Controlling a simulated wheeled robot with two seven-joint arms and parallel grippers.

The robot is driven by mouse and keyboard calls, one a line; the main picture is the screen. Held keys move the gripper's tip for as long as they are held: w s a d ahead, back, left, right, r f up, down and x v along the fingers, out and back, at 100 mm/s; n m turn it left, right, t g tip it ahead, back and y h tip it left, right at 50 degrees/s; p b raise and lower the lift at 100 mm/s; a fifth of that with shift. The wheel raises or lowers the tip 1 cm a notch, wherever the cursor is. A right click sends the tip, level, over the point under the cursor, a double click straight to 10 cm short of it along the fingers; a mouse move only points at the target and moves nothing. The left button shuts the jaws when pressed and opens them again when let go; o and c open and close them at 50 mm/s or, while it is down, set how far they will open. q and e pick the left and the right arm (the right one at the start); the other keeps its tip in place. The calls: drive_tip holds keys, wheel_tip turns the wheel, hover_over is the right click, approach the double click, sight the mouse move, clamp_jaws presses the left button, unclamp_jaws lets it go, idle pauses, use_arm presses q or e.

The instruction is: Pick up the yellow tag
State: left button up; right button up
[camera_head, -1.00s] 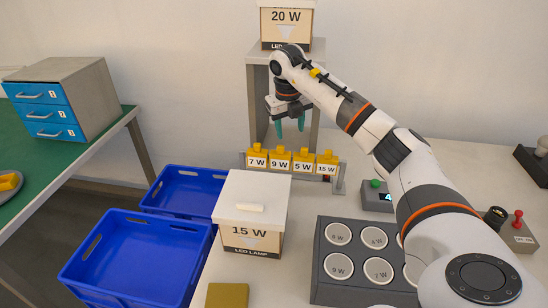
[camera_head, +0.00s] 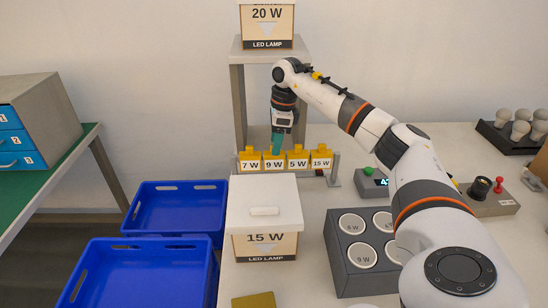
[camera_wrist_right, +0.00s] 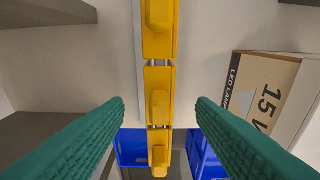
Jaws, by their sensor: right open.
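Several yellow tags hang in a row on a grey rail (camera_head: 334,164): 7 W (camera_head: 250,164), 9 W (camera_head: 274,164), 5 W (camera_head: 298,164) and 15 W (camera_head: 321,161). Each has a raised grip on top. My right gripper (camera_head: 277,146) points down just above the row, over the 9 W tag. In the right wrist view its green fingers (camera_wrist_right: 160,118) are open and empty, one on each side of the row, with a yellow tag (camera_wrist_right: 159,95) between and beyond them. The printed faces do not show there. My left gripper is not in view.
A 15 W lamp box (camera_head: 264,219) stands in front of the rail. A grey shelf (camera_head: 237,100) with a 20 W box (camera_head: 267,27) rises behind it. Blue bins (camera_head: 140,245) are at left. A grey socket block (camera_head: 341,265) and tester (camera_head: 371,183) stand to the right.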

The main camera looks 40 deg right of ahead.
sight(273, 157)
drive_tip(key=shift+w+a+f+p, duration=0.1)
drive_tip(key=shift+f, duration=0.9)
drive_tip(key=shift+w+a+f+p, duration=0.1)
drive_tip(key=shift+a+f+p, duration=0.05)
drive_tip(key=shift+f, duration=0.8)
drive_tip(key=shift+w+a+f+p, duration=0.1)
drive_tip(key=shift+f, duration=0.9)
drive_tip(key=c, duration=1.1)
